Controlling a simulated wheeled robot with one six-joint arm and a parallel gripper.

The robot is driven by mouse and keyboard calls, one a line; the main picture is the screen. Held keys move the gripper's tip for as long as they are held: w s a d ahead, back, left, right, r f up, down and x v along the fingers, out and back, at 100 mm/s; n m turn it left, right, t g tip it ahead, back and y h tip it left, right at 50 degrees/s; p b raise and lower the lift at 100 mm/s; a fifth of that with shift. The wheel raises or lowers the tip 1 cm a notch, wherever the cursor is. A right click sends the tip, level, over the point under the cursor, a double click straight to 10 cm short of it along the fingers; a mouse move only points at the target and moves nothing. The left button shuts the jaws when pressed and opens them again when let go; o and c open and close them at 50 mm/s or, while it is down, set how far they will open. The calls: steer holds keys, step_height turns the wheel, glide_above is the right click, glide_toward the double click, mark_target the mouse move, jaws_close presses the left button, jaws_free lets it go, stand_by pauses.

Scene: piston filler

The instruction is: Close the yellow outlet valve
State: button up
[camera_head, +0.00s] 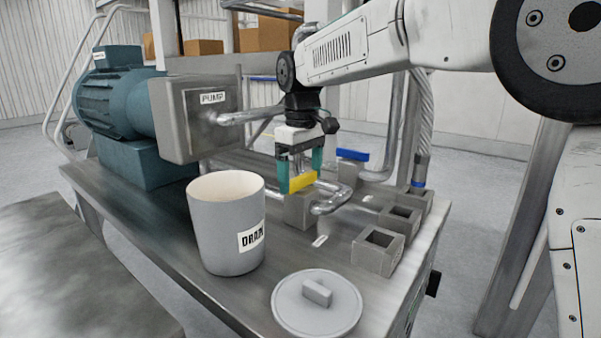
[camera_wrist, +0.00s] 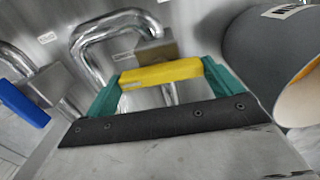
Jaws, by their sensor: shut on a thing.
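The yellow outlet valve handle (camera_head: 302,181) sits atop a grey valve block (camera_head: 298,210) on the steel table, beside a bent pipe. My gripper (camera_head: 301,178) points down at it with teal fingers, one at each end of the handle. In the wrist view the yellow handle (camera_wrist: 160,73) lies between the two teal fingers (camera_wrist: 163,80), which are shut on its ends. The valve stem shows just below the handle in the wrist view. The fingers hide the handle's ends.
A grey drain bucket (camera_head: 228,225) stands left of the valve, with a round lid (camera_head: 317,303) in front. A blue valve handle (camera_head: 352,155) is behind right. Open square blocks (camera_head: 378,250) line the right edge. The pump (camera_head: 195,115) stands at back left.

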mark_target(301, 176)
steer(key=shift+w+r, duration=0.1)
steer(key=shift+r, duration=0.05)
stand_by(0.4)
steer(key=o, duration=0.7)
step_height(301, 176, up, 8)
steer(key=shift+f, duration=0.15)
